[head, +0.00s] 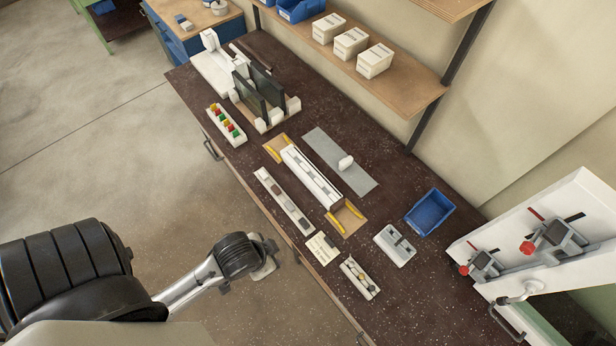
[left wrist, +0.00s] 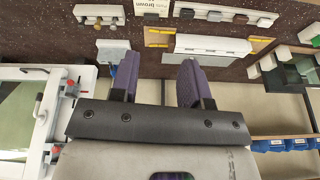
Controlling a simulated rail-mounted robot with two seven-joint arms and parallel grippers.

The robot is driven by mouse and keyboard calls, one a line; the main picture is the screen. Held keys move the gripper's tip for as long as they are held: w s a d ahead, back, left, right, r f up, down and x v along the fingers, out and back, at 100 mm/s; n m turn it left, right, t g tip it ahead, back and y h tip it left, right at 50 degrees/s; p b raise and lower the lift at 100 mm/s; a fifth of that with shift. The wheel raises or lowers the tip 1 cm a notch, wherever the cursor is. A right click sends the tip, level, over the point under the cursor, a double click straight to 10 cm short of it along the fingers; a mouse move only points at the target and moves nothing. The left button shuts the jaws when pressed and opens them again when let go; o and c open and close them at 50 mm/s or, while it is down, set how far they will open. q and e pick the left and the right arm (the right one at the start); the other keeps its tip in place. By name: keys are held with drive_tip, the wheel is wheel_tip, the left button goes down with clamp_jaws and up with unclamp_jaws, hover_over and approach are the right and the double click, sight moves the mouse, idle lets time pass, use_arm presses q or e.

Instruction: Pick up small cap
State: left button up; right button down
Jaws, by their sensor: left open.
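I cannot tell for certain which piece is the small cap. A long white strip (head: 272,183) on the bench's near edge holds several small grey, dark and brown pieces; the strip also shows at the top of the left wrist view (left wrist: 225,10). A short white holder (head: 347,268) holds a few small rod-like or knob-like pieces, and it shows at top left in the left wrist view (left wrist: 98,10). My left gripper (head: 266,261) is beside the bench's near edge, apart from both. Its two purple fingers (left wrist: 160,82) are open with nothing between them. My right gripper is out of view.
A printed card (head: 322,249) lies between strip and holder. Behind are a white profile (head: 312,178), grey plate (head: 325,150), grey-white fixture (head: 395,245) and blue bin (head: 430,212). A white panel with red-handled clamps (head: 540,235) stands right. Bare bench (head: 400,295) shows at front right.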

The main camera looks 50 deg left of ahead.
use_arm(q)
drive_tip(key=shift+o, duration=1.3)
drive_tip(key=shift+d, duration=0.15)
